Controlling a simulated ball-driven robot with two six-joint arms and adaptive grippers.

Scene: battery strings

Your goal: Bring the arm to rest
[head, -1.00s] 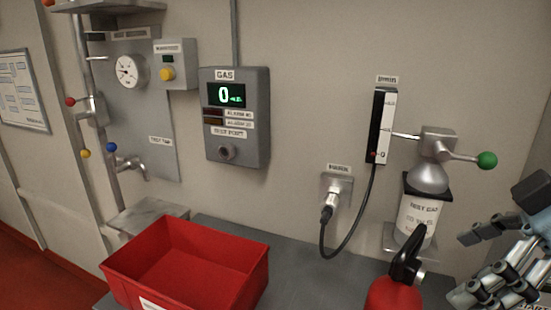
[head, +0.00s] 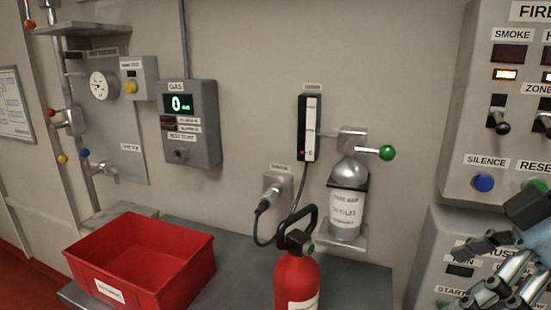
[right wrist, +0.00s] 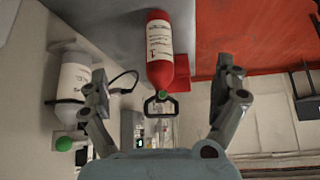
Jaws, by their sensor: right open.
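My right gripper (head: 490,265) is at the lower right of the head view, in front of the grey panels on the wall and right of the red fire extinguisher. In the right wrist view its two fingers (right wrist: 165,110) are spread wide with nothing between them. The red fire extinguisher (right wrist: 160,62) shows beyond the fingertips there, apart from them. My left gripper is in neither view.
A red fire extinguisher (head: 296,282) and a red bin (head: 140,285) stand on the grey bench (head: 350,280). A test gas bottle (head: 347,208) with a green-knobbed valve hangs on the wall. A fire panel (head: 455,150) with switches is at the right.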

